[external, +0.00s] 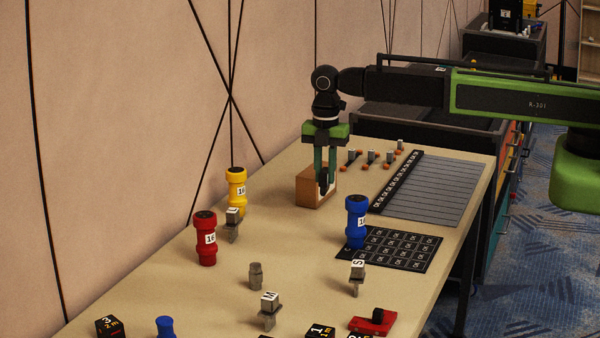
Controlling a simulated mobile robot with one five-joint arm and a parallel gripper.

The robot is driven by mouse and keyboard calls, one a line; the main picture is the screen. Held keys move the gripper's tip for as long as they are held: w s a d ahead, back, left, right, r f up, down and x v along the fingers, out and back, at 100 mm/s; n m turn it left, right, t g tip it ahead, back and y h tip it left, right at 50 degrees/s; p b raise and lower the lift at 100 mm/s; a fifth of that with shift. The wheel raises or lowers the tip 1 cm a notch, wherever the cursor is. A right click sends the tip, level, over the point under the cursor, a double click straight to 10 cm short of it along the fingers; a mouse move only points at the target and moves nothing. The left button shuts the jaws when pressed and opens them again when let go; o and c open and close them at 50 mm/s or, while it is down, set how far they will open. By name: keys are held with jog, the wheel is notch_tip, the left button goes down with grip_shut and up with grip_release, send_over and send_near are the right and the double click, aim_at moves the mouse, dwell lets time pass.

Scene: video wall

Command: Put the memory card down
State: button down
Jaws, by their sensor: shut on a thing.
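My gripper (325,184) points straight down at the far part of the table, with green fingers and dark tips. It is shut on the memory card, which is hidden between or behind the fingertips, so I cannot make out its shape. The fingertips are in front of or beside a brown block (306,191) on the table. I cannot tell whether the fingertips touch the block.
The tan table (180,262) has a blue cylinder (356,221), a red cylinder (205,238), a yellow cylinder (237,190), and several grey pegs. A black grid mat (396,250) and a grey slatted panel (433,190) lie to the right. Free table lies left of centre.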

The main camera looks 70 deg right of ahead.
jog(key=d+m, duration=0.1)
jog(key=d, duration=1.1)
jog(key=w+a+f+b, duration=0.1)
jog(key=a+f+b, duration=0.2)
jog(key=w+a+f+b, duration=0.1)
jog(key=a+f+b, duration=0.3)
jog(key=w+a+f+b, duration=0.1)
jog(key=a+f+b, duration=0.2)
jog(key=f+b, duration=0.1)
jog(key=shift+w+a+f, duration=0.1)
jog(key=shift+w+a, duration=0.25)
jog(key=shift+w, duration=0.05)
jog(key=shift+r, duration=0.2)
jog(key=shift+f, duration=0.15)
jog(key=c, duration=1.3)
grip_release()
